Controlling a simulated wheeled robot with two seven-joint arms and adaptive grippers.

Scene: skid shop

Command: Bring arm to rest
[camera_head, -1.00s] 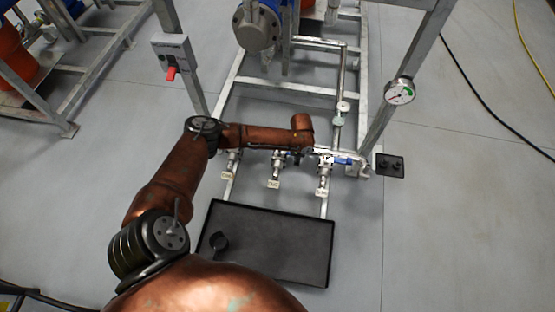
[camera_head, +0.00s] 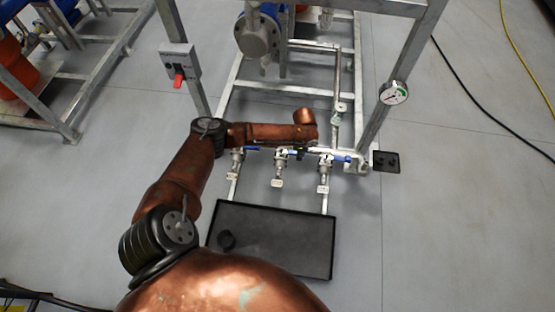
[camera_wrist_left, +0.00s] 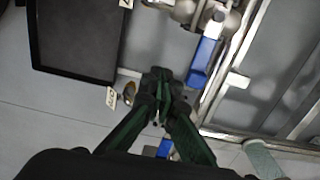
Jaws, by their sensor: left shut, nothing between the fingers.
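My left gripper shows in the wrist view (camera_wrist_left: 157,88) with its dark green fingers closed together at the tips and nothing between them. It is beside a blue valve handle (camera_wrist_left: 204,58), which looks apart from the fingertips, though the depth is hard to judge. In the head view, my copper-brown left arm reaches from the bottom edge to the row of valves. The gripper there is small and mostly hidden under the wrist. Three valves line the low pipe: left (camera_head: 237,158), middle (camera_head: 280,160) and right (camera_head: 325,170), with blue handles and hanging tags. My right gripper is out of view.
A black box (camera_head: 386,162) is at right. Open floor lies beyond.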

